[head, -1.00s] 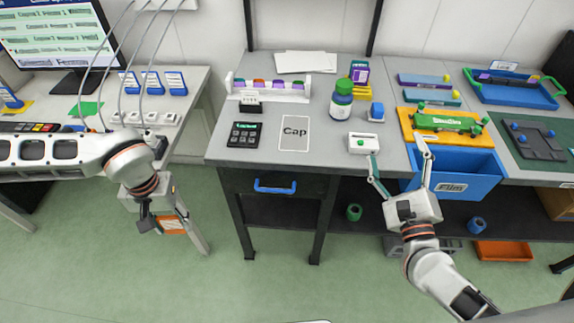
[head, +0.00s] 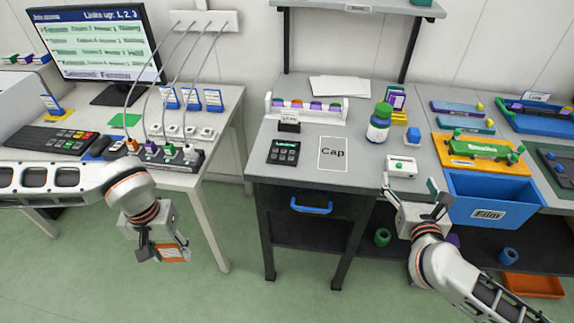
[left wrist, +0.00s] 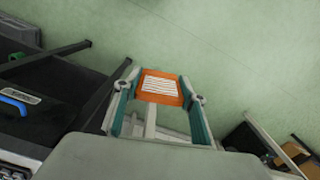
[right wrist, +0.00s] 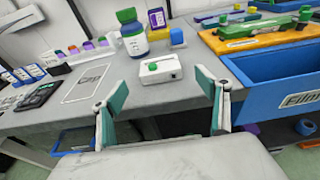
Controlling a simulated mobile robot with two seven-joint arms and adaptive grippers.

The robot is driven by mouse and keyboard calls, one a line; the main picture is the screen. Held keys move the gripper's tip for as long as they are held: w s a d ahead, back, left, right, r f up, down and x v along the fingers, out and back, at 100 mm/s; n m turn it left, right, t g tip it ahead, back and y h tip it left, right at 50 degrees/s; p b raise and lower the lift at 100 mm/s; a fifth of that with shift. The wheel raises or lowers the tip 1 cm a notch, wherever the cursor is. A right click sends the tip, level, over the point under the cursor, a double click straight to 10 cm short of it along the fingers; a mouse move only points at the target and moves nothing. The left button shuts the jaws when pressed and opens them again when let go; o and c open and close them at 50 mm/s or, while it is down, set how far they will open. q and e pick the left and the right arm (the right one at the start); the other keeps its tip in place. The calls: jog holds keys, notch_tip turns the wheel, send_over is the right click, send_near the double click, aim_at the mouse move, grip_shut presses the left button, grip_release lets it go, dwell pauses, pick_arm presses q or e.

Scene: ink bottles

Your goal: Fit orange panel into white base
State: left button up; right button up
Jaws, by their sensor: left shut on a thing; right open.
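The orange panel (head: 177,254), with a white lined label, is in my left gripper (head: 168,248), low over the floor in front of the left table. In the left wrist view the panel (left wrist: 160,88) sits between the two fingertips, gripped at its sides. A small white box with a green knob (head: 401,167) lies near the front edge of the right desk; I cannot tell if it is the white base. My right gripper (head: 416,196) is open and empty just in front of it. The right wrist view shows the box (right wrist: 158,70) beyond the fingers.
The left table holds several small white blocks (head: 190,132), blue sign cards (head: 213,100), a keypad (head: 50,140) and hanging cables. On the right desk are a Cap sheet (head: 332,154), a bottle (head: 379,124) and a blue bin (head: 492,196). A floor gap separates the tables.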

aim_at(404, 170)
jog(key=x, duration=0.8)
jog(key=shift+w+f, duration=0.1)
jog(key=shift+w, duration=0.3)
jog(key=c, duration=1.2)
jog(key=o, duration=1.2)
jog(key=shift+s, duration=0.15)
